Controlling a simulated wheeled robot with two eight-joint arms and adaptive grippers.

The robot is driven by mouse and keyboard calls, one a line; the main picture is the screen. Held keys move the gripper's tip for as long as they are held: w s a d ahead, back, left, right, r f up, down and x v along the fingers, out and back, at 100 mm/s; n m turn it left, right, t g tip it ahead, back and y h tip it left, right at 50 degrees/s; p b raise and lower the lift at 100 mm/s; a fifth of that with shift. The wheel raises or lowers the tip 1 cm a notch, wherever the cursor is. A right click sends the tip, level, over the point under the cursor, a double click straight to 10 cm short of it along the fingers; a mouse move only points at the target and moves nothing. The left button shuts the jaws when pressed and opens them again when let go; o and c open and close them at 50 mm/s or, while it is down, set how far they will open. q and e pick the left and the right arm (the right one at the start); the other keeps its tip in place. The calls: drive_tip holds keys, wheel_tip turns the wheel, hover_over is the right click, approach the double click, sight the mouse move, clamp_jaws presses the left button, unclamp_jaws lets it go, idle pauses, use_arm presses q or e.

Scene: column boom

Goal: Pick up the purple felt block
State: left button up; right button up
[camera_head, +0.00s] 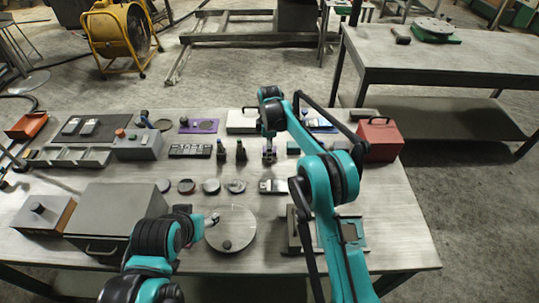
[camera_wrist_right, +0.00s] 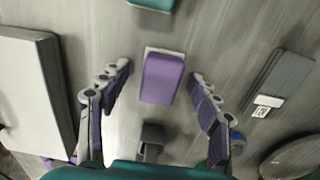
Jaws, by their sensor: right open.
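The purple felt block (camera_wrist_right: 162,80) stands out in the right wrist view, with a pale edge along its far end. It lies between the two spread fingers of my right gripper (camera_wrist_right: 160,72), with visible gaps on both sides. Those fingers have purple pads and are open; nothing is held. In the head view the purple block (camera_head: 269,153) shows small below the end of my right arm, partly hidden. My left gripper (camera_head: 211,220) is low over the bench, by the round grey plate (camera_head: 235,238); its jaws are too small to judge.
A teal block (camera_wrist_right: 152,4) lies beyond the purple one, and a dark upright piece (camera_wrist_right: 152,133) stands on the near side. A pale box (camera_wrist_right: 30,90) is at left, and a dark flat piece with a white label (camera_wrist_right: 277,85) at right. A red box (camera_head: 379,140) stands at the bench's right.

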drive_tip(key=c, duration=1.3)
drive_tip(key=shift+r, duration=0.15)
drive_tip(key=shift+r, duration=0.25)
wheel_tip(320, 180, up, 4)
drive_tip(key=shift+f+p, duration=0.1)
drive_tip(key=shift+p, duration=0.95)
drive_tip(key=s+d+r, duration=0.2)
drive_tip(key=d, duration=0.1)
drive_tip(key=s+d+r+p, duration=0.1)
drive_tip(key=s+d+r, duration=0.1)
drive_tip(key=d, duration=0.1)
drive_tip(key=s+d+r+p, duration=0.1)
drive_tip(key=s+d+r, duration=0.1)
drive_tip(key=d, duration=0.1)
drive_tip(key=shift+s+d+r, duration=0.25)
drive_tip(key=shift+d, duration=0.15)
